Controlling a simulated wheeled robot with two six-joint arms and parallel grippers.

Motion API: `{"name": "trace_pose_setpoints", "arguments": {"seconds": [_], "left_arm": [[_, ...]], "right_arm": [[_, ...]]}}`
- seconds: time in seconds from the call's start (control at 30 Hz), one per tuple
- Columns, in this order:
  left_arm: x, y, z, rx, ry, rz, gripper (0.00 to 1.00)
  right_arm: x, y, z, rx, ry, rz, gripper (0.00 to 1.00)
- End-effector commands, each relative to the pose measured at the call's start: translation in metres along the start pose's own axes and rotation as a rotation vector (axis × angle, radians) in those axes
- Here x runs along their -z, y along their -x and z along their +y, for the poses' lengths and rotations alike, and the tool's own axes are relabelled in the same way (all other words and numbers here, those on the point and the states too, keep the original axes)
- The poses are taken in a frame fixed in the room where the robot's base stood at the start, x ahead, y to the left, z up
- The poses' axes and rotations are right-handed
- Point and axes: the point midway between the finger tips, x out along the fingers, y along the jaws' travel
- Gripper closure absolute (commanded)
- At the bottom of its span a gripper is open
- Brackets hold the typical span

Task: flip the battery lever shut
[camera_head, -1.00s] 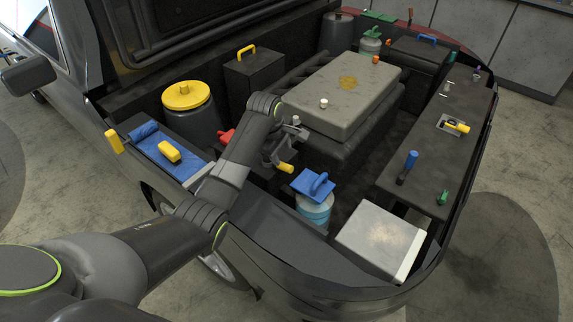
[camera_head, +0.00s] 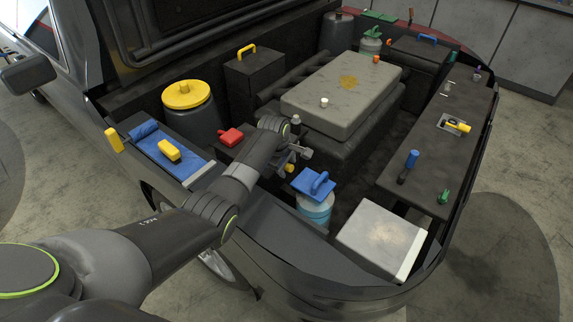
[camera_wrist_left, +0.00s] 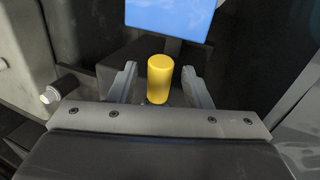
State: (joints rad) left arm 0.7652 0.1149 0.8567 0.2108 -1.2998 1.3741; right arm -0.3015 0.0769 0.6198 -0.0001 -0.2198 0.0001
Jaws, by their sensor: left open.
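A short yellow handle, which looks like the battery lever, stands between the two fingers of my left gripper (camera_wrist_left: 160,88) in the left wrist view (camera_wrist_left: 160,80). The fingers are open, one on each side of it, with gaps to both. In the head view my left gripper (camera_head: 294,156) is low in the engine bay, and only a bit of yellow shows beside it (camera_head: 290,169). A red cap (camera_head: 231,136) sits on a dark box, partly hidden by my arm. The lever's base is hidden. My right gripper is not in view.
A blue lid (camera_head: 316,184) on a pale bottle stands close to the gripper's right; it shows at the top of the wrist view (camera_wrist_left: 170,14). A grey engine cover (camera_head: 345,95) lies behind.

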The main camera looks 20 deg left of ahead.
Motion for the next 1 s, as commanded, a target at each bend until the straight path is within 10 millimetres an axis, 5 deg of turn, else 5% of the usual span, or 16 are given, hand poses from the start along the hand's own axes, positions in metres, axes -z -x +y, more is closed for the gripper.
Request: {"name": "trace_pose_setpoints", "arguments": {"seconds": [0.07, 0.4, 1.0], "left_arm": [[0.000, 0.000, 0.000, 0.000, 0.000, 0.000, 0.56], [0.000, 0.000, 0.000, 0.000, 0.000, 0.000, 1.00], [-0.005, -0.009, -0.003, -0.010, -0.059, 0.189, 1.00]], "right_arm": [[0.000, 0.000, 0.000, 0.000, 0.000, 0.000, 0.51], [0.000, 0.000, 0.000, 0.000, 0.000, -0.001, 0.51], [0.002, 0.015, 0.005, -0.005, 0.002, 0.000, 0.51]]}}
